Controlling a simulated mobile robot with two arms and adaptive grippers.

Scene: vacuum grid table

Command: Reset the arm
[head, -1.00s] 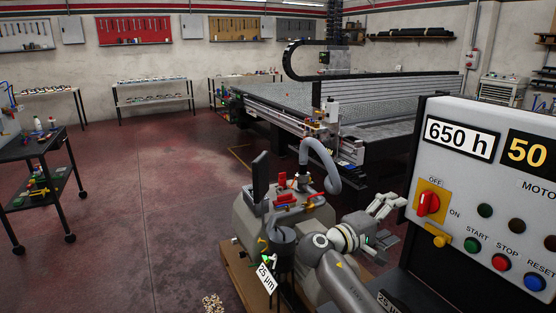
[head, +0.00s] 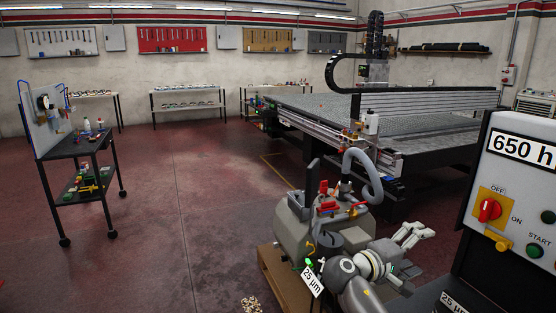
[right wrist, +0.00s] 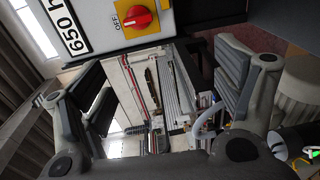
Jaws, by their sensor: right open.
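My right arm comes in at the bottom right of the head view, in front of the vacuum pump. Its gripper (head: 417,234) is open and empty, to the left of the control panel (head: 520,185). In the right wrist view the open fingers of the right gripper (right wrist: 165,85) stand wide apart with nothing between them. The panel with its red switch (right wrist: 135,18) shows above them there. My left gripper is not in view.
The grey pump (head: 300,235) with a hose and red valves stands on a wooden base (head: 277,278) close to my right arm. The large grid table (head: 330,110) is behind it. A black tool cart (head: 75,147) stands at left. The red floor (head: 180,200) between is clear.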

